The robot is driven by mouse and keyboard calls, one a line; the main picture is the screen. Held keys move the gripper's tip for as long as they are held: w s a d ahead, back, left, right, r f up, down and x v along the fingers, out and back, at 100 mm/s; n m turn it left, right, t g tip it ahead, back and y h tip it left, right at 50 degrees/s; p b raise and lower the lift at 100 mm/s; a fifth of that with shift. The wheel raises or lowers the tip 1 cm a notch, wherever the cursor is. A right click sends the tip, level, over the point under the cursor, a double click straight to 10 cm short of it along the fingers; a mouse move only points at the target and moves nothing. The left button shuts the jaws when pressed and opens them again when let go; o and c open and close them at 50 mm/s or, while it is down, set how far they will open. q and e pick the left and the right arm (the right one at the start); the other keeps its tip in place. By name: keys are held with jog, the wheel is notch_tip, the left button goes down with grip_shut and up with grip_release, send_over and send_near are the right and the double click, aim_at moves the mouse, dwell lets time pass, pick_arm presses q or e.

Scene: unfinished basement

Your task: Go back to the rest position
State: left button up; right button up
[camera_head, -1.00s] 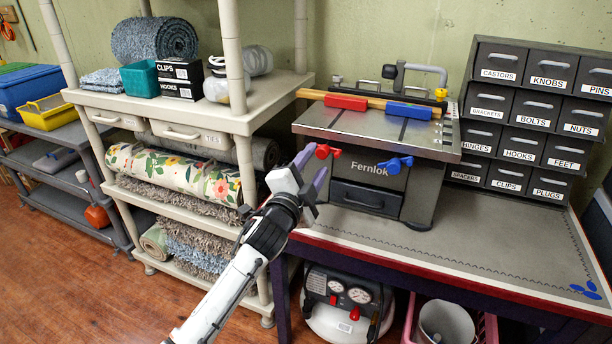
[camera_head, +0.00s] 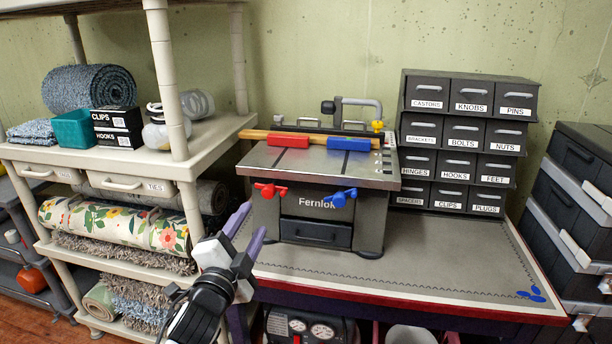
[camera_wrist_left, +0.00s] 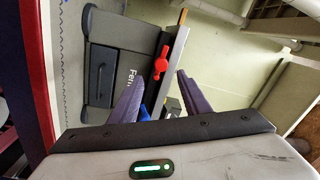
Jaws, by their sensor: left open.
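My left gripper (camera_head: 243,230) is open and empty in the head view, in front of the workbench's left end, between the shelf unit and the grey Fernlok machine (camera_head: 310,203). Its two purple fingers (camera_wrist_left: 152,100) stand apart in the left wrist view, with nothing between them but the background. The Fernlok machine also shows there, turned on its side (camera_wrist_left: 108,72). Its red knob (camera_head: 270,190) and blue knob (camera_head: 338,197) are on its front, clear of the fingers in the head view. My right gripper is not in view.
The workbench (camera_head: 420,270) has bare room at its front right. A beige shelf unit (camera_head: 195,153) with rolled rugs stands left. A compressor (camera_head: 308,328) sits below.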

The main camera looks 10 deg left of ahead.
pick_arm(q)
jog(key=s+d+f+n+g+h, duration=0.1)
jog(key=s+f+n+g, duration=0.2)
jog(key=s+f, duration=0.6)
jog(key=s+d+f+n+g, duration=0.25)
jog(key=s+f, duration=0.25)
jog(key=f, duration=0.7)
jog(key=s+d+f+n+g, duration=0.1)
jog(key=s+f+n+g, duration=0.1)
jog(key=s+f, duration=0.4)
jog(key=s+d+f+n+g+h, duration=0.1)
jog(key=s+f+n, duration=0.3)
jog(key=s, duration=0.9)
notch_tip(320, 180, down, 2)
jog(key=shift+g, duration=0.65)
